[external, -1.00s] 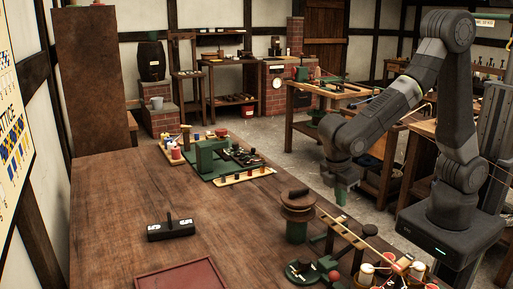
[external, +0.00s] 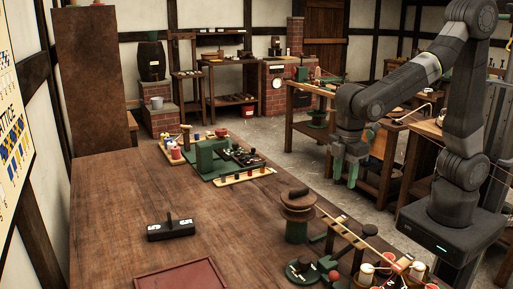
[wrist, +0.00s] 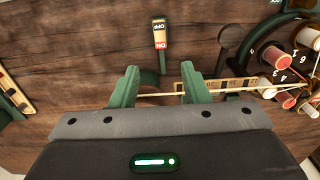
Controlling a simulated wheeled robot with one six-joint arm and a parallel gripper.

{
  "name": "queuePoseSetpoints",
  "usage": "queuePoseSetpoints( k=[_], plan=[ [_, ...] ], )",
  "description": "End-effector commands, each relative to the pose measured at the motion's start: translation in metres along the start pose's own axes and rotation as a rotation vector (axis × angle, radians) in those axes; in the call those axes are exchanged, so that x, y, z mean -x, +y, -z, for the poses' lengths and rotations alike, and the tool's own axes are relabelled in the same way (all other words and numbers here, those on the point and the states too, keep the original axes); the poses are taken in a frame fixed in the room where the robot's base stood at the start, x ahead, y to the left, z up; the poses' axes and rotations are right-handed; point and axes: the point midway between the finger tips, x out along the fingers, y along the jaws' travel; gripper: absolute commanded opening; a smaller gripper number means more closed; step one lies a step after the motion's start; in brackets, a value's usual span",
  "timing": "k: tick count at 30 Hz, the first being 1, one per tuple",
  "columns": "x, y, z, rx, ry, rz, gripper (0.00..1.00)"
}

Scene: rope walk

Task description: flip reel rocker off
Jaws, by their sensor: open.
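A small rocker switch (wrist: 160,35) shows at the top middle of the wrist view, over the dark wooden table. My gripper (external: 345,182) is open and empty, hanging beside the table's right edge. In the wrist view my gripper (wrist: 158,72) has its green fingertips spread, with the rocker just beyond the gap between them. They do not appear to touch it.
A wooden reel (external: 298,205) stands on a green post. A sloping wooden beam (external: 352,232) and bobbins (wrist: 285,60) lie to its right in the external view. A peg rack (external: 245,177) is farther back. A black block with an upright handle (external: 170,230) stands mid-table with bare wood around it.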

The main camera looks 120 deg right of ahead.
Motion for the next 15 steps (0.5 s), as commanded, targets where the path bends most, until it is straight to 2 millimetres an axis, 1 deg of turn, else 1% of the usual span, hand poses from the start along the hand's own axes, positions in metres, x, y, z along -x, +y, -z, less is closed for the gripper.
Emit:
queuePoseSetpoints(
  k=[5,12,15],
  plan=[
    [-0.032,0.000,-0.001,0.000,-0.008,0.002,0.42],
    [-0.083,-0.001,-0.002,0.000,-0.009,0.002,0.42],
    [-0.101,-0.001,-0.002,0.000,-0.009,0.002,0.42]
  ],
)
